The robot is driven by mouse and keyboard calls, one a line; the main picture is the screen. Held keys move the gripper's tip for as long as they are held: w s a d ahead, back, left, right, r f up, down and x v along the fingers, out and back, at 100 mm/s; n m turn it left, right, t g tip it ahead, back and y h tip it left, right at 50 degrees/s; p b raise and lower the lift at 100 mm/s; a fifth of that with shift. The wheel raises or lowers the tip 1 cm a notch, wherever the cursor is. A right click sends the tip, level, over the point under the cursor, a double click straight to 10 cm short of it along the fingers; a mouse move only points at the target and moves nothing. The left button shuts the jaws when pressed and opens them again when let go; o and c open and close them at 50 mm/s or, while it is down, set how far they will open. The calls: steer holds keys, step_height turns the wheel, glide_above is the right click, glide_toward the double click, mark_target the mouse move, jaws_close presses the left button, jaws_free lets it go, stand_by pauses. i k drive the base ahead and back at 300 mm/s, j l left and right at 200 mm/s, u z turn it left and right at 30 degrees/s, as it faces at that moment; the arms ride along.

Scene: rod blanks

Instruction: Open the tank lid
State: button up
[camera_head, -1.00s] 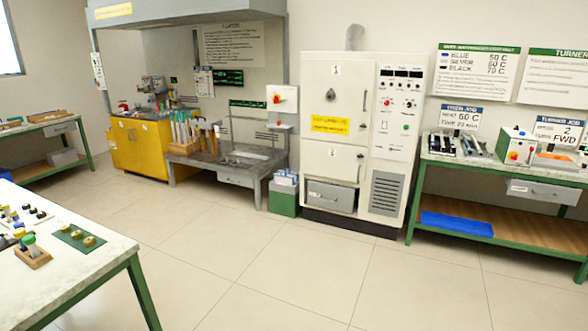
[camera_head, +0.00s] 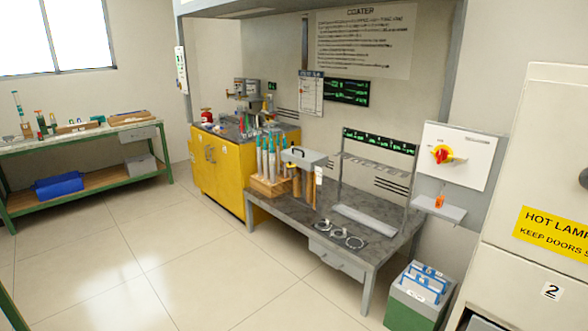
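A light grey lid-like plate (camera_head: 304,158) with a dark handle on top sits at the left part of the grey bench under the coater sign. It looks level, with brown upright parts below it; I cannot tell for certain that it is the tank lid or how it is fixed. A small white tag (camera_head: 319,175) hangs at its right side. My gripper is not in view.
A wooden rack (camera_head: 270,187) of several coloured rods stands left of the plate. Rings (camera_head: 340,233) and a grey trough (camera_head: 364,221) lie on the bench (camera_head: 385,205). A yellow cabinet (camera_head: 222,168) stands left, a green bin (camera_head: 414,310) right. Floor (camera_head: 190,265) in front is clear.

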mark_target(307, 159)
steer(key=i+j+u, duration=0.2)
steer(key=i, duration=0.35)
steer(key=i+u, duration=0.15)
steer(key=i, duration=0.35)
steer(key=i+u, duration=0.2)
steer(key=i, duration=0.35)
steer(key=i+l+u, duration=0.15)
steer(key=i, duration=0.4)
steer(key=i+l+u, duration=0.2)
steer(key=i, duration=0.35)
steer(key=i+l+u, duration=0.2)
steer(key=i, duration=0.3)
steer(key=i+z, duration=0.45)
steer(key=i, duration=0.15)
steer(key=i+j+z, duration=0.25)
steer(key=i+z, duration=0.25)
steer(key=i+l+z, duration=0.15)
steer(key=i+z, duration=0.75)
steer(key=z, duration=0.15)
